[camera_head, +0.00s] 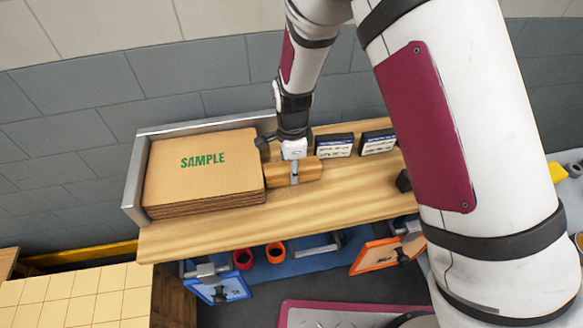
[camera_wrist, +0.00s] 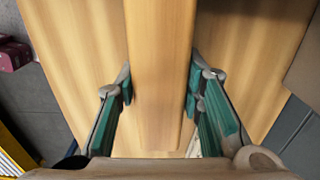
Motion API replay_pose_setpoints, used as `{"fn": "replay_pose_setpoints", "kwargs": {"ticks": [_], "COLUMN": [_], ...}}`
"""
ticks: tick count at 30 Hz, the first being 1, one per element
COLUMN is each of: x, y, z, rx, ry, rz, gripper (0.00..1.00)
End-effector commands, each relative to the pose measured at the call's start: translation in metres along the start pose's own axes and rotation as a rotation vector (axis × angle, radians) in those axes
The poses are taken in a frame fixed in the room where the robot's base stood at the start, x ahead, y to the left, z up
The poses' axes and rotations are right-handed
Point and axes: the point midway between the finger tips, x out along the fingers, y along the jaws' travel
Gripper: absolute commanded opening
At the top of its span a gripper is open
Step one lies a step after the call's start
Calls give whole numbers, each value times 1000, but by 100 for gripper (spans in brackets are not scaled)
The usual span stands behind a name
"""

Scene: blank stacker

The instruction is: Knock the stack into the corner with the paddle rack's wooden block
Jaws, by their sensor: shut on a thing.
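My gripper (camera_head: 293,160) is shut on the wooden block (camera_head: 309,170), a long piece with rounded edges. In the wrist view, the block (camera_wrist: 160,60) runs between the two green-padded fingers. The stack (camera_head: 203,165) is a pile of brown cardboard sheets, the top one marked SAMPLE in green. It lies at the left of the wooden table (camera_head: 340,194), inside a grey metal corner guide (camera_head: 133,184) along its left and back sides. The block is beside the stack's right edge; I cannot tell whether they touch.
Two small cards (camera_head: 334,145) in dark frames stand at the table's back, right of my gripper. Below the front edge hang tools, including a blue-framed paddle (camera_head: 218,290) and an orange one (camera_head: 376,256). The tabletop right of the block is mostly clear.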

Motion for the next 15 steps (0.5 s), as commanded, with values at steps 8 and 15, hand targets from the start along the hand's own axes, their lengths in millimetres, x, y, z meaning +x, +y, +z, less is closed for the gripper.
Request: {"fn": "replay_pose_setpoints", "kwargs": {"ticks": [8,15], "x": [0,-14], "y": [0,1], "z": [-14,-15], "rx": [4,4], "ry": [3,4], "rz": [0,0], "gripper": [0,0]}}
